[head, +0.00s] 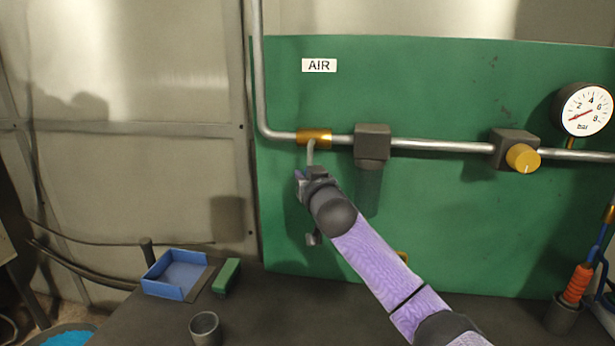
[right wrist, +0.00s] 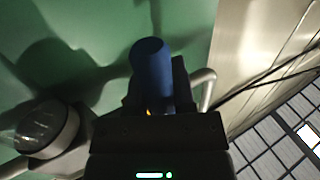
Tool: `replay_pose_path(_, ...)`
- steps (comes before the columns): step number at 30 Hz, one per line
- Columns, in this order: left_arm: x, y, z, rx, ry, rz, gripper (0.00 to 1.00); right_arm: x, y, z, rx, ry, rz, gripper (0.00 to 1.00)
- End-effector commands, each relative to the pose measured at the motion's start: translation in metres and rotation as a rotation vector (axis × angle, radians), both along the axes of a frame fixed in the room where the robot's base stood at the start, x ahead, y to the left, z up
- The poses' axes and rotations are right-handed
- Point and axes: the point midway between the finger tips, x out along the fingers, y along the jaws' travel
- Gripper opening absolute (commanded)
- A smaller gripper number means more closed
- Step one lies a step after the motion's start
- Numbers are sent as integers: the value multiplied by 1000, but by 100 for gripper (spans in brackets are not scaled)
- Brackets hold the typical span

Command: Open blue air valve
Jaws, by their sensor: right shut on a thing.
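The brass air valve (head: 314,137) sits on the grey pipe below the AIR label (head: 319,65). Its grey lever (head: 311,153) points down from the body. My right gripper (head: 316,175) is at the lower end of the lever. In the right wrist view the blue handle (right wrist: 151,65) stands up between the jaws, and my right gripper (right wrist: 150,105) is shut on it. In the head view the gripper hides most of the blue handle. My left gripper is not in view.
A dark filter (head: 372,142) with a hanging bowl is right of the valve. Further right are a yellow-knobbed regulator (head: 522,158) and a bar gauge (head: 586,110). A blue tray (head: 163,290), a green block (head: 227,278) and a grey cup (head: 205,328) stand on the bench.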

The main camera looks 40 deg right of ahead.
Motion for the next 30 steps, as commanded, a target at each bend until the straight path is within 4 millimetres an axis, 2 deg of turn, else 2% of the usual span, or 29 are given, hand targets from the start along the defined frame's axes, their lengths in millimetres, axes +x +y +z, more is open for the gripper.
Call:
replay_pose_path(5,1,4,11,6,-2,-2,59,-2,-1,3,-18,25,0,0)
replay_pose_path(8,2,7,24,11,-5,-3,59,-5,-4,5,-46,61,-1,0)
replay_pose_path(16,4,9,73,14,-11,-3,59,-15,-12,8,-166,214,-1,0)
replay_pose_path(24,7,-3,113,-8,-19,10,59,-25,-20,10,-283,359,0,0)
replay_pose_path(30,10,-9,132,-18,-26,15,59,-30,-24,10,-344,434,-1,0)
